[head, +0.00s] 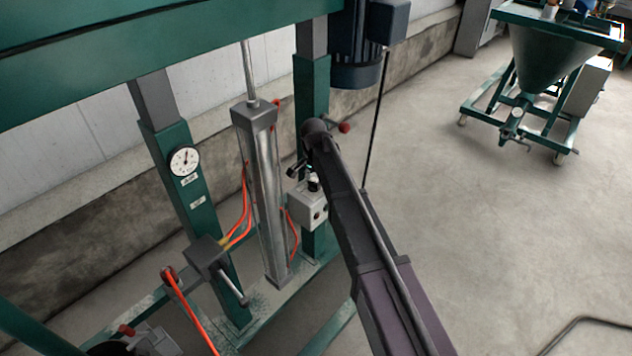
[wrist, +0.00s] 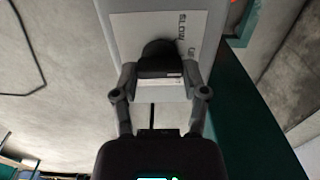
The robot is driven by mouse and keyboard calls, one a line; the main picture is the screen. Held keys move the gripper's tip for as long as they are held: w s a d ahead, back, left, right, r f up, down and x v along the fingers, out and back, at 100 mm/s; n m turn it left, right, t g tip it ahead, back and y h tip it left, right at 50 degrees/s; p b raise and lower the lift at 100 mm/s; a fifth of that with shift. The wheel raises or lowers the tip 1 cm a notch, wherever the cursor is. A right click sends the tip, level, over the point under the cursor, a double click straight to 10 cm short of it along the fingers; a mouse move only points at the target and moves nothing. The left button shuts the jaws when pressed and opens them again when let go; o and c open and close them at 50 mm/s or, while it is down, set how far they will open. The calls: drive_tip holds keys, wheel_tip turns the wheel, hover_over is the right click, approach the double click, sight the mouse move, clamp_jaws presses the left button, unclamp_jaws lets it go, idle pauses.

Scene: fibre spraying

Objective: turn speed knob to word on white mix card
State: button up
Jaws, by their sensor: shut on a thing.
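The speed knob (wrist: 160,50) is black and round, and sits on a white plate (wrist: 128,32) on a grey box. My gripper (wrist: 160,80) is shut on the knob, one finger on each side. I cannot make out a white mix card in either view.
A steel cylinder (head: 268,190) with orange hoses stands left of the box. A green post (head: 185,205) carries a round dial (head: 184,160). A dark motor (head: 357,50) is above. A wheeled green hopper (head: 545,60) stands far right. The floor between is clear.

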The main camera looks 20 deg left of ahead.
drive_tip(key=shift+s+d, duration=0.1)
drive_tip(key=n, duration=0.4)
drive_tip(key=shift+n, duration=0.3)
drive_tip(key=n, duration=0.5)
drive_tip(key=shift+s+a, duration=0.1)
drive_tip(key=shift+a, duration=0.1)
idle(0.3)
drive_tip(key=o, duration=1.2)
drive_tip(key=shift+c, duration=0.2)
